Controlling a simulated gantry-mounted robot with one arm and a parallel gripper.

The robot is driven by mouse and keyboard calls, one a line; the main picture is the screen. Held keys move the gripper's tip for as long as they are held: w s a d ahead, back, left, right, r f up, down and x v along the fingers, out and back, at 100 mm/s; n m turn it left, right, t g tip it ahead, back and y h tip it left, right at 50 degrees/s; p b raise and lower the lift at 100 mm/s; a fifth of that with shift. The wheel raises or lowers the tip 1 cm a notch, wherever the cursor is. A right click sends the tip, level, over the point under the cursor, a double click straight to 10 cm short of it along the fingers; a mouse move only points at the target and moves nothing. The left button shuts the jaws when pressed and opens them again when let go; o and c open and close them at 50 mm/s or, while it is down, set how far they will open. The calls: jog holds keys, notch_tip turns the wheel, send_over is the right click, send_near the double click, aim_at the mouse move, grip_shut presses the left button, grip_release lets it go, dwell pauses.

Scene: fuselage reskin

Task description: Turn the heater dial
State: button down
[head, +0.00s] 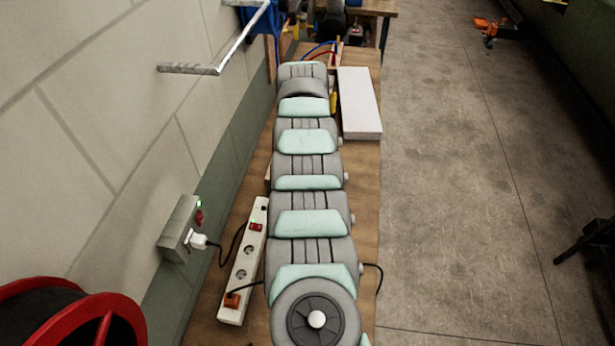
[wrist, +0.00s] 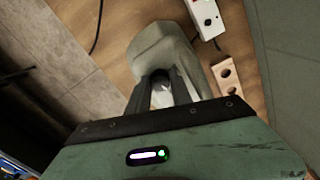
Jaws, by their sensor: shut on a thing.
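The wrist view shows my gripper (wrist: 162,82) from behind. Its two dark fingers are close together and shut on a small part at the near end of a grey-green faceted housing (wrist: 155,48), which looks like the heater. The housing is over the wooden bench. In the head view my grey and mint arm covers the middle of the bench, and neither the fingers nor the dial can be seen.
A white power strip (head: 244,262) lies on the bench (head: 366,190) beside the wall socket (head: 180,230). A pale box (head: 358,103) lies at the right edge. A wooden block with holes (wrist: 227,76) is near the housing. A red reel (head: 120,318) is lower left.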

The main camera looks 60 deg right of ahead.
jog(key=shift+w+f+m+b, duration=0.1)
jog(key=shift+m+b, duration=0.85)
jog(key=shift+m, duration=0.25)
jog(key=c, duration=1.1)
grip_release()
jog(key=shift+c, duration=0.2)
jog(key=shift+r, duration=0.2)
